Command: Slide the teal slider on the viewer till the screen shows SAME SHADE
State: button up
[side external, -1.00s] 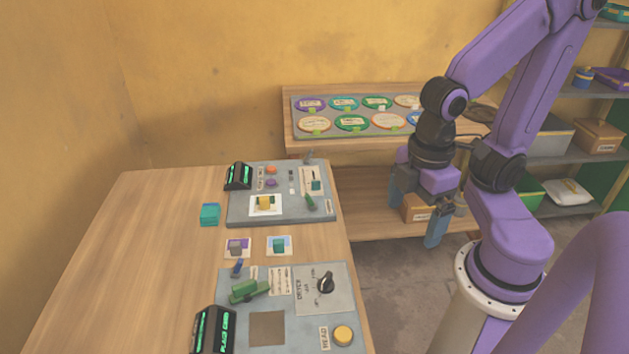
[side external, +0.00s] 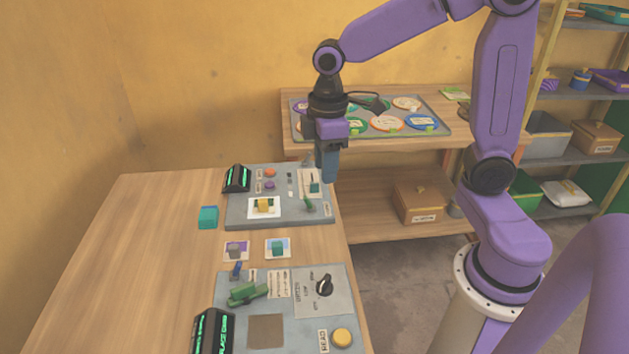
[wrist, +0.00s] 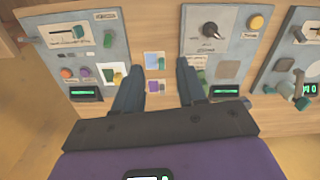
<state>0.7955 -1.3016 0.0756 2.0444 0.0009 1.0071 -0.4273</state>
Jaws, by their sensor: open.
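The viewer (side external: 240,212) is a grey panel at the far end of the wooden table; it also shows at the left of the wrist view (wrist: 58,60). Its teal slider (side external: 314,187) sits on a white plate at the panel's right side. The slider also shows, small, in the wrist view (wrist: 80,31). The viewer's black screen (side external: 238,178) shows green text too small to read. My gripper (side external: 328,168) is open and empty, in the air above the slider's end of the viewer. In the wrist view its two fingers (wrist: 160,88) are apart.
A yellow block on a white card (side external: 264,206) and a green lever (side external: 309,205) are on the viewer. A second panel with a black knob (side external: 325,285) stands nearer. Two small cards with blocks lie between. A teal block (side external: 208,216) sits left of the viewer.

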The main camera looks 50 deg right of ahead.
jog(key=w+d+m, duration=0.1)
jog(key=w+d, duration=0.6)
jog(key=w, duration=0.2)
send_over(314, 183)
jog(key=f, duration=0.2)
jog(key=shift+m, duration=0.3)
notch_tip(314, 183, down, 17)
jog(key=shift+d+r, duration=0.1)
jog(key=shift+c, duration=0.3)
jog(key=shift+w+d, duration=0.1)
grip_shut()
